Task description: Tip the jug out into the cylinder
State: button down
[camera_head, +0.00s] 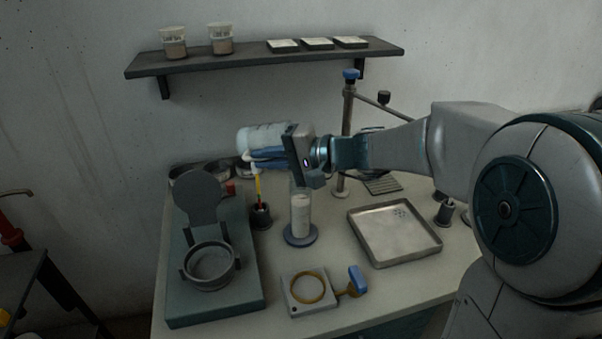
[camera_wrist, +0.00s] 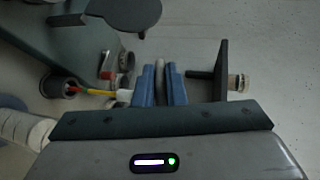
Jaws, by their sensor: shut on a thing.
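The jug (camera_head: 262,136) is pale and translucent, tipped nearly onto its side in the air, above and left of the cylinder's top in the head view. My gripper (camera_head: 258,158) is shut on it with blue fingers. In the wrist view a grey bar, apparently the jug's handle, is between the fingers (camera_wrist: 160,85). The cylinder (camera_head: 301,215) stands upright on a round grey base, clear above and whitish in its lower part. A whitish tube at the wrist view's left edge (camera_wrist: 28,128) appears to be the cylinder. I cannot make out the jug's mouth or any stream.
A dark cup (camera_head: 262,217) with a yellow-and-red stick stands left of the cylinder. A green device (camera_head: 213,300) is further left, a metal tray (camera_head: 395,260) right. A plate with an orange ring (camera_head: 309,308) lies in front. A clamp stand (camera_head: 345,140) rises behind, below a shelf (camera_head: 240,63).

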jog(key=shift+s+d+f+y+b, duration=0.1)
jog(key=shift+d+f+y+b, duration=0.35)
jog(key=shift+b, duration=0.45)
dwell(0.4)
jog(key=shift+f+t+y+b, duration=0.3)
jog(key=shift+y+b, duration=0.25)
jog(key=shift+b, duration=1.55)
jog(key=shift+r, duration=0.2)
jog(key=shift+d+f+b, duration=0.1)
jog(key=shift+f+b, duration=0.15)
jog(key=shift+b, duration=0.1)
jog(key=shift+r, duration=0.1)
